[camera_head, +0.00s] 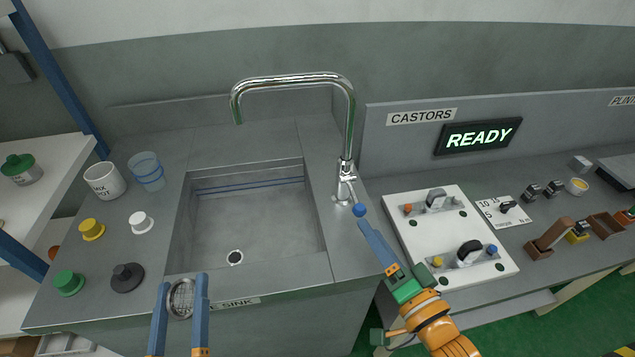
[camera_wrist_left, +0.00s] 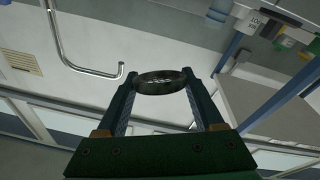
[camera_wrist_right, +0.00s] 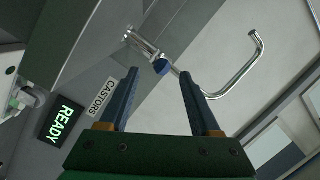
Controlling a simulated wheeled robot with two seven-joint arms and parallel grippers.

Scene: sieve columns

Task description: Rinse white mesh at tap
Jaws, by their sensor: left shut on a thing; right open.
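A round mesh sieve (camera_head: 181,298) with a metal rim is between the fingers of my left gripper (camera_head: 182,283), at the sink's front edge. It looks grey. In the left wrist view the sieve (camera_wrist_left: 161,81) shows nearly edge-on and dark, with both fingertips against its sides. The chrome tap (camera_head: 347,125) stands at the sink's back right, its spout (camera_head: 238,105) over the basin. No water shows from it. Its lever has a blue knob (camera_head: 359,210). My right gripper (camera_head: 364,225) is open right by the knob; in the right wrist view the knob (camera_wrist_right: 160,67) lies just beyond the fingertips.
The sink basin (camera_head: 250,225) is empty, with a drain. Left of it stand a white cup (camera_head: 104,181), a clear blue cup (camera_head: 147,171) and yellow, white, green and black knobbed pieces. Right are a white fixture board (camera_head: 450,235) and a READY sign (camera_head: 478,136).

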